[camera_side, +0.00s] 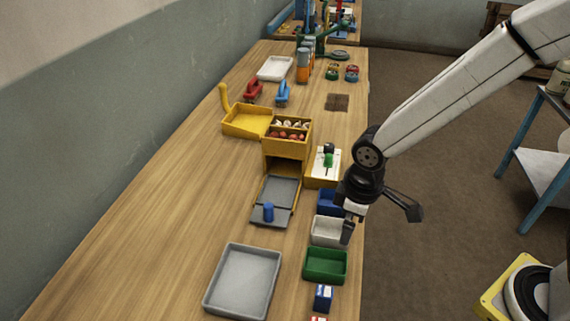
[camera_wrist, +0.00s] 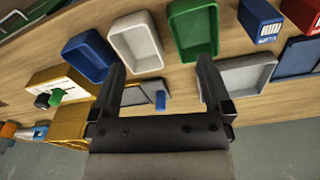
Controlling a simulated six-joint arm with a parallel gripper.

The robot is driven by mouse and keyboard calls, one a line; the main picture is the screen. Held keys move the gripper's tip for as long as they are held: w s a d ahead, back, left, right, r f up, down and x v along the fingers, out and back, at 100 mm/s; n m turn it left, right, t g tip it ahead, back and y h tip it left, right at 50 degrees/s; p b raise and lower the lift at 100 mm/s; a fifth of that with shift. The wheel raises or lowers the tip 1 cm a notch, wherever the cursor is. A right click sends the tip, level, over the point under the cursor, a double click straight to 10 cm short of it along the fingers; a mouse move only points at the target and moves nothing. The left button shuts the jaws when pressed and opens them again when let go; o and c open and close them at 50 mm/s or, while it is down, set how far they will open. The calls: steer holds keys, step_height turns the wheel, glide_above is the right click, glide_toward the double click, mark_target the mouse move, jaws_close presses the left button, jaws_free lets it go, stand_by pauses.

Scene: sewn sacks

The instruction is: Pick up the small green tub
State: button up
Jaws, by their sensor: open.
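The small green tub (camera_side: 325,265) is an open, empty rectangular tray near the right edge of the wooden table. It also shows at the top of the wrist view (camera_wrist: 195,28), right of the white tub. My gripper (camera_side: 347,228) is open over the table edge beside the white tub (camera_side: 326,232), farther back than the green tub. In the wrist view, my gripper (camera_wrist: 160,68) has its two fingers wide apart with nothing held between them. The green tub lies outside the fingers, beyond the right fingertip, and I see no contact with it.
A blue tub (camera_side: 328,203) stands behind the white one. A blue, white-labelled box (camera_side: 323,297) stands in front of the green tub, and a grey tray (camera_side: 243,281) is to its left. A yellow bin unit (camera_side: 288,137) stands farther back. The left table side is clear.

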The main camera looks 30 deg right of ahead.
mark_target(324, 270)
steer(key=shift+s+a+f+n+g, duration=0.1)
steer(key=shift+a+f+n, duration=0.35)
steer(key=shift+a+f, duration=0.35)
steer(key=shift+s+a+f+n+g, duration=0.1)
steer(key=shift+a+f+n, duration=0.4)
steer(key=shift+a, duration=0.45)
steer(key=shift+s+a+f+n+g, duration=0.1)
steer(key=shift+a+f+n, duration=0.25)
steer(key=shift+a+f, duration=0.45)
steer(key=shift+a, duration=0.1)
steer(key=shift+w+f, duration=0.1)
steer(key=shift+f, duration=2.4)
steer(key=c, duration=1)
steer(key=shift+c, duration=0.2)
steer(key=shift+r, duration=0.1)
step_height(324, 270, up, 10)
